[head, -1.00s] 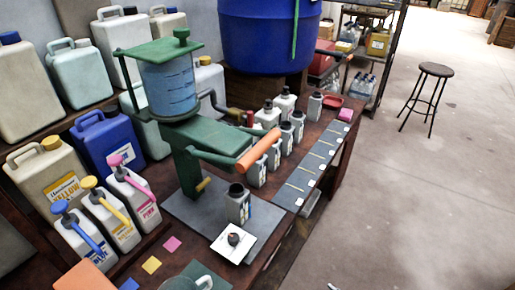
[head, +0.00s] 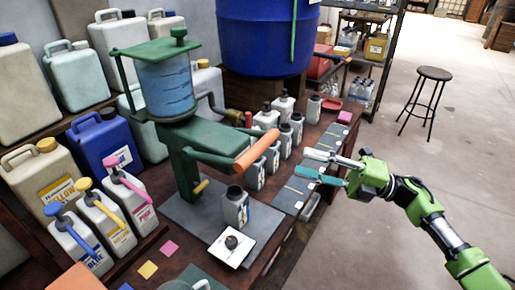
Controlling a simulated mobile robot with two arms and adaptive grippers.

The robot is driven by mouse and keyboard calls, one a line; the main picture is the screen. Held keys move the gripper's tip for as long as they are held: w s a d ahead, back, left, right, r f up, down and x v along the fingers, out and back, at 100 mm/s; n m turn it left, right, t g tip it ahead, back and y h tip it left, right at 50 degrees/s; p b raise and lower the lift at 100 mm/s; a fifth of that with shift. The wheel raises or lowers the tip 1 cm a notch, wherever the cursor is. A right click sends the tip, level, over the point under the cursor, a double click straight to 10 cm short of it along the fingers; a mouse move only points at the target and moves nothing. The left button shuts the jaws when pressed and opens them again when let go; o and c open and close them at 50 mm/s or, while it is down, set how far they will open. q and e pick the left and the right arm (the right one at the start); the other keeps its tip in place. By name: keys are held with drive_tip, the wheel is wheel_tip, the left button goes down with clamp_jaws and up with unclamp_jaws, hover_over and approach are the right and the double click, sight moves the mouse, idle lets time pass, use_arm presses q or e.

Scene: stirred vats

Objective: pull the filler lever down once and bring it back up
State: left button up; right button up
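The green filler (head: 180,135) stands on the bench with a clear cylinder of blue liquid (head: 168,88) on top. Its lever (head: 256,148) has an orange grip and sticks out to the right, sloping upward. A small grey bottle (head: 235,208) with a dark neck stands upright on the grey base plate, below the lever. My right gripper (head: 311,165) comes in from the right, with its fingers apart and nothing between them. It is to the right of the orange grip and does not touch it. My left gripper does not show.
Several grey bottles (head: 284,139) stand in rows behind the lever. A dark strip with yellow marks (head: 297,184) lies under my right gripper. A white card (head: 231,247) lies in front of the small bottle. Large jugs crowd the left. Open floor lies right.

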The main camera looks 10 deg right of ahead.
sight(257, 148)
drive_tip(key=p+x, duration=0.4)
drive_tip(key=x, duration=0.8)
drive_tip(key=shift+r, duration=0.2)
drive_tip(key=shift+w+a, duration=0.3)
drive_tip(key=shift+a, duration=0.2)
clamp_jaws()
